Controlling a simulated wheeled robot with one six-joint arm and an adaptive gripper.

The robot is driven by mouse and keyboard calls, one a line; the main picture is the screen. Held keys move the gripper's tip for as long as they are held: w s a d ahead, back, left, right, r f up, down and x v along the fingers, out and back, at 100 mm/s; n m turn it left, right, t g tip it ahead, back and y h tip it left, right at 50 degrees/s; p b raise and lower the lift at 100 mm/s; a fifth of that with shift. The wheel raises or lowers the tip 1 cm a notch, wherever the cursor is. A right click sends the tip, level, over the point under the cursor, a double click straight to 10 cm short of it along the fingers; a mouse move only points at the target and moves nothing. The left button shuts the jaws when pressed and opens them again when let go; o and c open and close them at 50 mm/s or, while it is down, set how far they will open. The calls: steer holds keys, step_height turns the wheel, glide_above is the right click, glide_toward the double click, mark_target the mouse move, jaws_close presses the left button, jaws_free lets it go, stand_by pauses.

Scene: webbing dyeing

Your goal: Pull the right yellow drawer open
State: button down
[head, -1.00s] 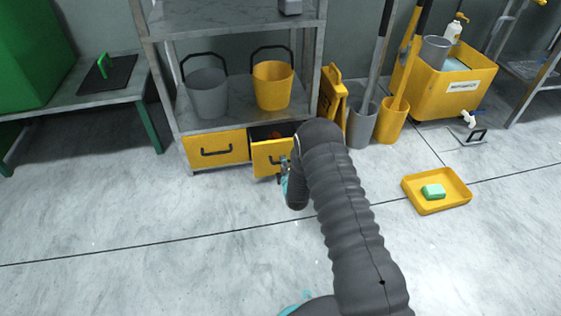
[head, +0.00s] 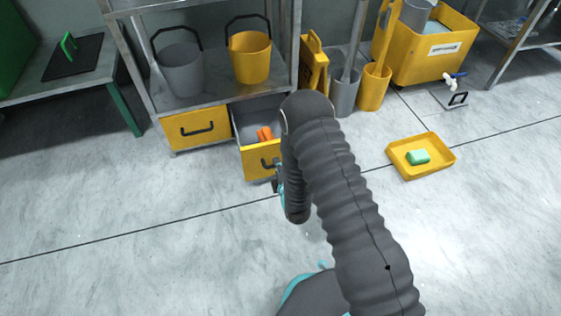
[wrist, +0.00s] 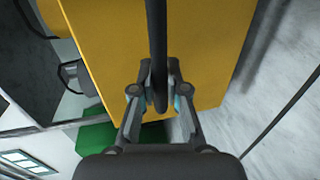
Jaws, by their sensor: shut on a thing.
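The right yellow drawer (head: 254,162) stands well out from the metal shelf unit, under the yellow bucket. An orange item (head: 265,134) lies inside it. In the wrist view the drawer's yellow front (wrist: 205,50) fills the upper middle, with its black bar handle (wrist: 157,50) running down between the fingers. My gripper (wrist: 160,85) is shut on that handle. In the head view my gripper (head: 277,177) is at the drawer front, mostly hidden by my dark arm. The arm also hides the drawer's right side. The left yellow drawer (head: 196,128) is closed.
A grey bucket (head: 180,70) and a yellow bucket (head: 250,57) stand on the shelf. A yellow tray (head: 440,165) with green soap (head: 418,156) lies on the floor to the right. The floor (head: 130,230) in front of the drawers is clear.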

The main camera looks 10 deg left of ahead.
steer(key=c, duration=1.2)
jaws_free()
steer(key=v, duration=1.2)
